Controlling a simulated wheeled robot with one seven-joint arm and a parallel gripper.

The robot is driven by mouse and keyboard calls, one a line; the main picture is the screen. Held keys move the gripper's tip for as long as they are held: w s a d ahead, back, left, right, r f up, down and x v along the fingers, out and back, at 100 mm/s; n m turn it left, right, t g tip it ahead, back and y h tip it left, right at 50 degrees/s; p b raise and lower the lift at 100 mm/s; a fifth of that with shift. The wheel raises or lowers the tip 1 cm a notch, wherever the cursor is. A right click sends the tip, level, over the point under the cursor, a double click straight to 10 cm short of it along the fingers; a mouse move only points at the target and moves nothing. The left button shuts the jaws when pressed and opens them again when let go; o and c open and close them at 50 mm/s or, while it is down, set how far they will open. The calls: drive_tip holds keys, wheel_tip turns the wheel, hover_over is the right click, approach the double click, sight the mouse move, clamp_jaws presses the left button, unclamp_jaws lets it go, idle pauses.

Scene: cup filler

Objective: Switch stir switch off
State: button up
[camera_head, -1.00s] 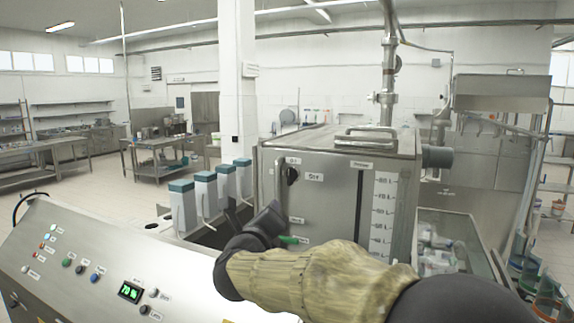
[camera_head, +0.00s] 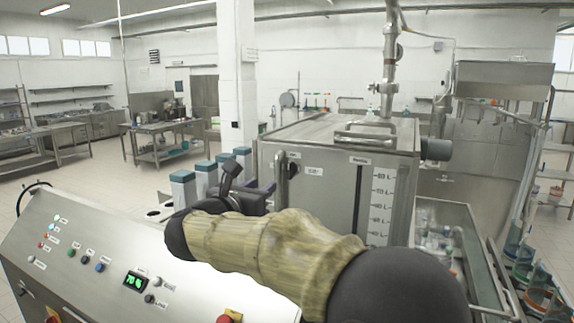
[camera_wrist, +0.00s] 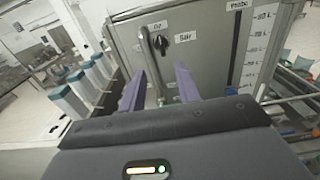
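The stir switch (camera_head: 293,171) is a black rotary knob on the front of the steel tank (camera_head: 335,195), beside a vertical handle. A label reading "Stir" is at its right. In the wrist view the knob (camera_wrist: 161,43) sits ahead, between and beyond the two purple fingertips, pointing roughly up and down with a slight tilt. My gripper (camera_wrist: 158,80) is open and empty, its fingers spread, apart from the knob. In the head view my gripper (camera_head: 250,182) is left of and a little below the knob, and my arm hides the lower tank front.
A sloped control panel (camera_head: 60,270) with buttons and a green display (camera_head: 136,284) lies at the left front. White blocks with teal tops (camera_head: 183,190) stand left of my gripper. A steel tray (camera_head: 455,215) is at the right of the tank.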

sight(288, 167)
drive_tip(key=p+x, duration=0.7)
drive_tip(key=x, duration=0.6)
drive_tip(key=shift+w+d+p, duration=0.1)
drive_tip(key=shift+w+p, duration=0.25)
drive_tip(key=shift+w, duration=0.05)
drive_tip(key=shift+w+d, duration=0.15)
drive_tip(key=shift+w, duration=0.25)
drive_tip(key=shift+c, duration=0.4)
clamp_jaws()
